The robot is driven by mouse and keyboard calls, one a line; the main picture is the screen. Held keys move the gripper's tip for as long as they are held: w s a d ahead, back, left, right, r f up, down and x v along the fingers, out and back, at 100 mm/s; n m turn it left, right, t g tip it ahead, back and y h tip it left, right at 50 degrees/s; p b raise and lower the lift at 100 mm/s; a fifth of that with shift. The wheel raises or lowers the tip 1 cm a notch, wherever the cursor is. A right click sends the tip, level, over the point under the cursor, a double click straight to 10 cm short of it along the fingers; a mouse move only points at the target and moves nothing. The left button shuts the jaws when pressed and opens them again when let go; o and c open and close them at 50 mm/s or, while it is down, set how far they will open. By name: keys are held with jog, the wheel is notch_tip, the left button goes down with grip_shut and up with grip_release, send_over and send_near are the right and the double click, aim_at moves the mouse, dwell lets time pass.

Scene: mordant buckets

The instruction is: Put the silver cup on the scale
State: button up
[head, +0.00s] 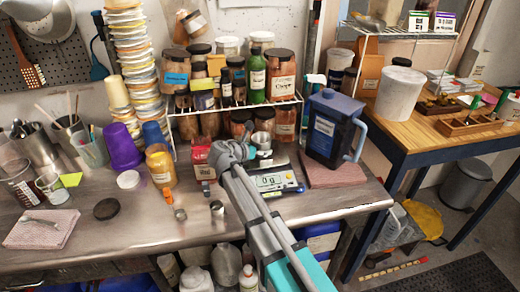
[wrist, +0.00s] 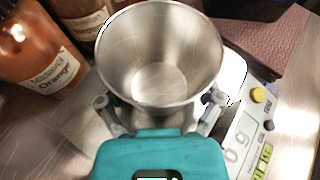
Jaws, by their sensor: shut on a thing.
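The silver cup (wrist: 160,75) is an open, empty metal cup that widens toward its rim. In the wrist view my gripper (wrist: 160,105) is shut on it, one finger on each side. In the head view the cup (head: 262,141) shows beside my gripper (head: 243,150), over the back of the scale (head: 278,181). The scale's front display reads 0 g; its panel and buttons also show at the right of the wrist view (wrist: 245,135). The cup hides much of the scale's top, and I cannot tell whether its base touches it.
A dark blue jug (head: 331,128) stands on a reddish board (head: 330,172) right of the scale. A wire rack (head: 240,108) of jars stands behind. A yellow jar (head: 160,166) and small metal pieces (head: 217,208) are left. The counter's right front is clear.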

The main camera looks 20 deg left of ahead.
jog(key=o, duration=0.9)
jog(key=shift+c, duration=0.2)
jog(key=shift+r, duration=0.2)
jog(key=p+v, duration=0.5)
jog(key=v, duration=0.7)
jog(key=shift+f, duration=0.2)
